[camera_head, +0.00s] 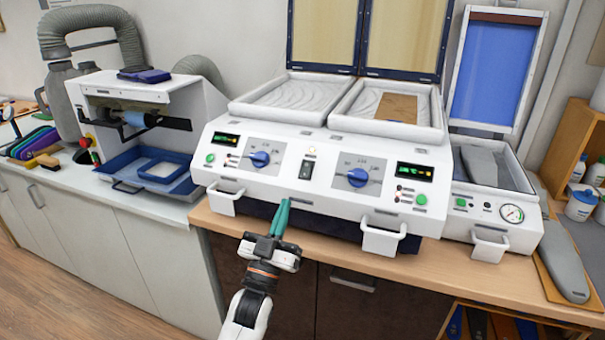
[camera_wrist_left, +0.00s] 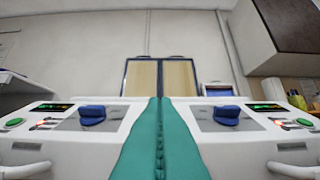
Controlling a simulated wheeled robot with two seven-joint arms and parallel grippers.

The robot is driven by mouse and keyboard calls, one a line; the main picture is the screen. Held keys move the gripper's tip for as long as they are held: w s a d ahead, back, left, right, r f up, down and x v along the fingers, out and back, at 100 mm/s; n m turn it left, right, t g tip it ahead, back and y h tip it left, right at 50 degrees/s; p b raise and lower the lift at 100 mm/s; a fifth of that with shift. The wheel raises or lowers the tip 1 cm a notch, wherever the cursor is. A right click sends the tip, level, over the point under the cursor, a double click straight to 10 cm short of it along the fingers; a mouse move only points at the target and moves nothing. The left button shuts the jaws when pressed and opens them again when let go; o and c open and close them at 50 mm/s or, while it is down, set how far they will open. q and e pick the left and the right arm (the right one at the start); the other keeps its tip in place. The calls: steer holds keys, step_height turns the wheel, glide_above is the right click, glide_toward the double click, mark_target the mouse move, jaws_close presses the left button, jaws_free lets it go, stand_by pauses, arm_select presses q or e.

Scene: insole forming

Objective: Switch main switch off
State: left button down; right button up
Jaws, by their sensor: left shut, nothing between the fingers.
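The main switch (camera_head: 306,169), a black rocker, sits in the middle of the white heating unit's front panel (camera_head: 330,200), between two blue knobs. A small lamp (camera_head: 312,150) above it looks lit. My left gripper (camera_head: 283,210), with teal fingers, is shut and empty. It is in front of the panel, a little below and left of the switch in the head view; I cannot tell whether the tips touch the panel. In the left wrist view the shut fingers (camera_wrist_left: 160,135) point at the panel's middle and hide the switch. My right gripper is not in view.
The left knob (camera_head: 260,159) and right knob (camera_head: 357,177) flank the switch. White handles (camera_head: 383,240) stick out below the panel. A grinding machine (camera_head: 150,110) stands left, and a press with a gauge (camera_head: 512,213) stands right. The floor in front is clear.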

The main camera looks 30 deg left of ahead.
arm_select(q)
step_height(320, 180, up, 6)
steer(key=p, duration=0.4)
glide_above(303, 188)
steer(key=s, duration=0.3)
steer(key=shift+w+d+f, duration=0.1)
steer(key=shift+w+f, duration=1)
steer(key=shift+w+f+p, duration=0.3)
steer(key=shift+w+f, duration=0.1)
steer(key=shift+f, duration=0.05)
